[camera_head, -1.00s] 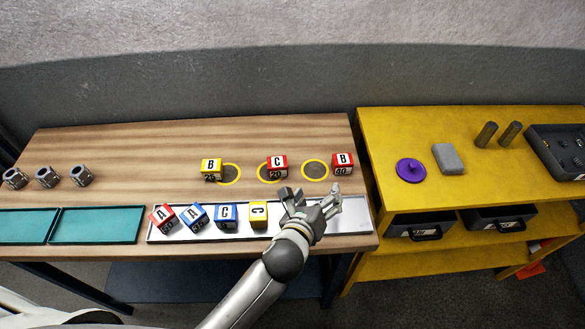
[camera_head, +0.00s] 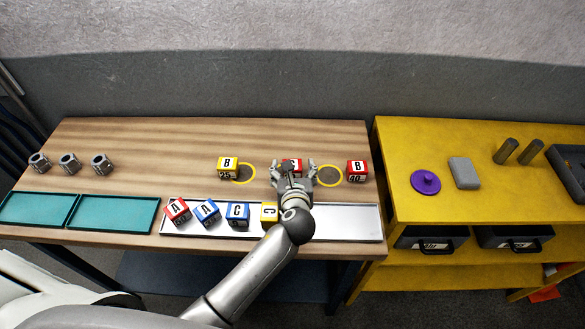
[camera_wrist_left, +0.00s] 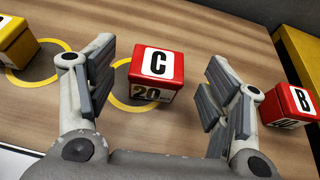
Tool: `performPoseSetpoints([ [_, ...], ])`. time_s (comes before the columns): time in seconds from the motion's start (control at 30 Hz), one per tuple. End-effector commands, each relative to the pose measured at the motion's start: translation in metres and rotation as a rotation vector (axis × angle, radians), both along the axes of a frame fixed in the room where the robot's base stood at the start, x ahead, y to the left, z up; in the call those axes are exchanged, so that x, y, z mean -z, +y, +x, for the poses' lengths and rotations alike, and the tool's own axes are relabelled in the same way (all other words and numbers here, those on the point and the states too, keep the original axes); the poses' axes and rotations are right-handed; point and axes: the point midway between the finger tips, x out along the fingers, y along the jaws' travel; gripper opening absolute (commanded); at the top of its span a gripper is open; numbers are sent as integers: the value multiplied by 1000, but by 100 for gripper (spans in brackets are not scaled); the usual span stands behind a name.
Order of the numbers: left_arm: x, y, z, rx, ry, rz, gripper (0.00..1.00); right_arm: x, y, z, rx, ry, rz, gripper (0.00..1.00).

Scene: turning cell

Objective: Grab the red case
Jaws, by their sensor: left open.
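A red case marked C and 20 (camera_wrist_left: 157,72) stands on the wooden table, partly over a yellow ring, in the left wrist view. In the head view the red C case (camera_head: 291,164) is partly hidden by my left gripper (camera_head: 293,168). The left gripper is open in the wrist view (camera_wrist_left: 160,88), with one finger on each side of the case and gaps on both sides. My right gripper is not in view.
A yellow B case (camera_head: 228,167) stands to the left. A white tray (camera_head: 345,222) in front holds red A, blue A, blue C and yellow C cases. Teal trays (camera_head: 112,214) and grey metal parts (camera_head: 69,163) are at left. A yellow bench (camera_head: 400,147) stands right.

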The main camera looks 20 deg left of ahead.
Motion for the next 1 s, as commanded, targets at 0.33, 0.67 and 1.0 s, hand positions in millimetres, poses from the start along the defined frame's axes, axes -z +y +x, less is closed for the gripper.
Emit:
performPoseSetpoints([
  [0.33,17,13,30,-1,0,0,73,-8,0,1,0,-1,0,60],
  [0.67,24,17,43,0,1,-1,73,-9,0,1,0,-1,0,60],
  [1.0,24,17,42,0,1,-1,45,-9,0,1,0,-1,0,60],
])
